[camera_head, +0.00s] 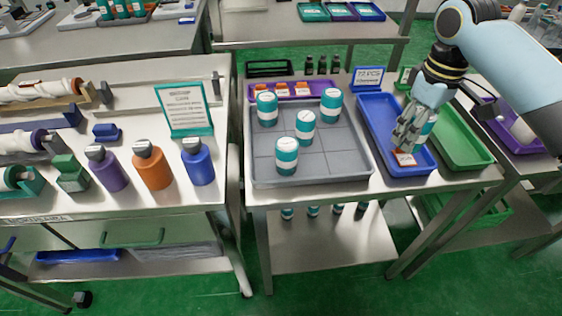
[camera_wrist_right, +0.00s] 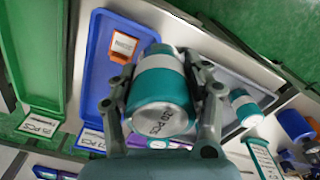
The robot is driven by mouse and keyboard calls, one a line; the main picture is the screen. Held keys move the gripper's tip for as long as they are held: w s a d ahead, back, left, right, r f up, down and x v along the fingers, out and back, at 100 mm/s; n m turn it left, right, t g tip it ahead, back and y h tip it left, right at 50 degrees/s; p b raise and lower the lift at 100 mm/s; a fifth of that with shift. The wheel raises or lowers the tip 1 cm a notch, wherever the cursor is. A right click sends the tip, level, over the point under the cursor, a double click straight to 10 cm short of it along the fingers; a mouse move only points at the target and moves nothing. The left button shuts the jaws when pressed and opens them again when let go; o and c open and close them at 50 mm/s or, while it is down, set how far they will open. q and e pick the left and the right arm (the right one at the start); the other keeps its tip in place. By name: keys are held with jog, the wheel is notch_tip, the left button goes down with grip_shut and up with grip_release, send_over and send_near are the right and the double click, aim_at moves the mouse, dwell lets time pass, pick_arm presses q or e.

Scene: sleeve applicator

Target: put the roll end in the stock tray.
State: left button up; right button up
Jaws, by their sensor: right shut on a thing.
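My right gripper (camera_head: 411,130) is shut on a teal-and-white cylindrical roll (camera_head: 429,126). In the right wrist view the roll (camera_wrist_right: 160,90) sits between both fingers, its grey printed end facing the camera. The gripper and roll are over the blue tray (camera_head: 374,113). An orange piece with a white label (camera_head: 404,159) lies near the front of that tray; it also shows in the right wrist view (camera_wrist_right: 123,45). I cannot tell which tray is the stock tray. My left gripper is not in view.
A grey tray (camera_head: 357,163) holds several similar rolls left of the blue tray. A green tray (camera_head: 458,137) is to its right. A purple tray (camera_head: 250,92) and a blue sign (camera_head: 368,77) stand behind. Several bottles stand on the left bench.

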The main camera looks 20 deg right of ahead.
jog(key=shift+w+d+r, duration=0.2)
jog(key=shift+w, duration=0.25)
jog(key=w+a+f, duration=0.4)
jog(key=a, duration=0.1)
jog(key=w+a+f, duration=0.2)
jog(key=a, duration=0.1)
jog(key=shift+a+f, duration=0.1)
jog(key=shift+a, duration=0.15)
jog(key=shift+w+a+f, duration=0.15)
jog(key=shift+w+f, duration=0.05)
notch_tip(320, 180, down, 3)
jog(key=shift+a+f, duration=0.1)
jog(key=shift+f, duration=0.4)
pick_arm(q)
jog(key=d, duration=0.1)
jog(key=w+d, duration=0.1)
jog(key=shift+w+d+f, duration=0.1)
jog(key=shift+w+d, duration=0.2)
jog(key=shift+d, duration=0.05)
pick_arm(e)
jog(key=shift+f, duration=0.1)
